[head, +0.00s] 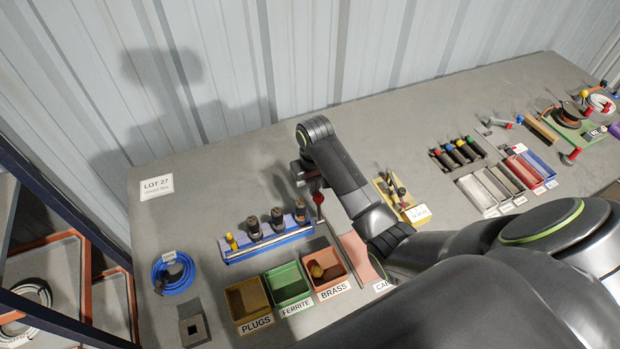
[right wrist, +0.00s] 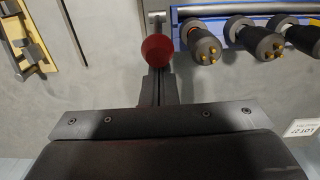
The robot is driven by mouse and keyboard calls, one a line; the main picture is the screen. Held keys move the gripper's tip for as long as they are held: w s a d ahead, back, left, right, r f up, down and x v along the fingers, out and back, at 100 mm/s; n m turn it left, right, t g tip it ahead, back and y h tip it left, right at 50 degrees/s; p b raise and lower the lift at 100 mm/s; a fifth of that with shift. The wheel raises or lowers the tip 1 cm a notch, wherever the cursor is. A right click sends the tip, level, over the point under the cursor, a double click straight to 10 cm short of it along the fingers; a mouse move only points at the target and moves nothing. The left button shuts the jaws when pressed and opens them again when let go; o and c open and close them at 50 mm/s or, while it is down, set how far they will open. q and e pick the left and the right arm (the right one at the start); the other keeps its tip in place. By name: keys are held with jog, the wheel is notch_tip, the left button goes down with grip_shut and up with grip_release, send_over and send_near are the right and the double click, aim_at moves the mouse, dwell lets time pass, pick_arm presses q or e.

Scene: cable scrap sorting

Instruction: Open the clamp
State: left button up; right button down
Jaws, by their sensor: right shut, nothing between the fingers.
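The clamp is a blue rail (head: 268,246) with a silver bar, and a lever with a red knob (head: 318,198) at its right end. The rail also shows at the top of the right wrist view (right wrist: 228,9), with the red knob (right wrist: 157,50) and its metal shaft beside it. In the head view the knob stands above the rail's end. My right gripper (right wrist: 158,88) is shut and empty, its fingertips right at the knob; whether they touch is unclear. Several dark connectors (head: 277,218) sit along the rail. My left gripper is out of view.
In front of the rail are the plugs bin (head: 229,302), the ferrite bin (head: 275,283) and the brass bin (head: 315,291). A blue cable coil (head: 173,273) lies left. A yellow tool tray (head: 379,184) is right of my gripper. Bare bench lies behind the rail.

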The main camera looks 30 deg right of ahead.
aim_at(320, 198)
jog(key=s, duration=0.3)
jog(key=shift+s+a+f, duration=0.1)
jog(key=shift+s, duration=0.2)
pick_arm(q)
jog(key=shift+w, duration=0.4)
pick_arm(e)
jog(key=s, duration=0.1)
jog(key=s+f, duration=0.1)
jog(key=s, duration=0.1)
jog(key=shift+a, duration=0.1)
jog(key=shift+w, duration=0.2)
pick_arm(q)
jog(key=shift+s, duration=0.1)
pick_arm(e)
jog(key=shift+w, duration=0.45)
